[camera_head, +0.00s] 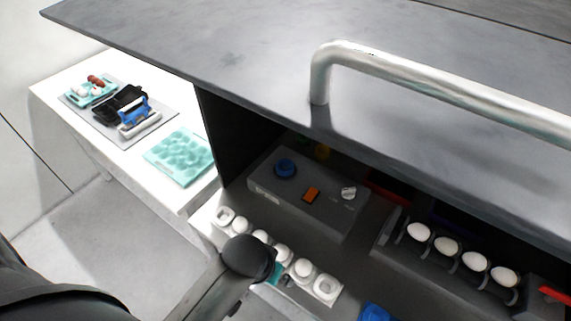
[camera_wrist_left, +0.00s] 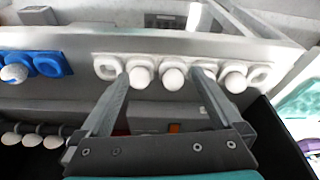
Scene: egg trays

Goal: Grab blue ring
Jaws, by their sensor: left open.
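A blue holder with ring-shaped cups (camera_wrist_left: 48,64) is at the left of the left wrist view, with a white egg (camera_wrist_left: 14,73) at its left end. At least one blue ring in it looks empty. Part of a blue piece (camera_head: 375,313) shows at the bottom edge of the head view. My left gripper (camera_wrist_left: 164,76) is open, its fingers apart over a white holder (camera_wrist_left: 103,66) with several white eggs, to the side of the blue holder. In the head view my left gripper (camera_head: 277,272) is partly hidden by its own wrist. My right gripper is not seen.
A grey machine with a raised lid and metal handle (camera_head: 440,90) overhangs the work area. A white table (camera_head: 60,85) at left holds a turquoise tray (camera_head: 180,157).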

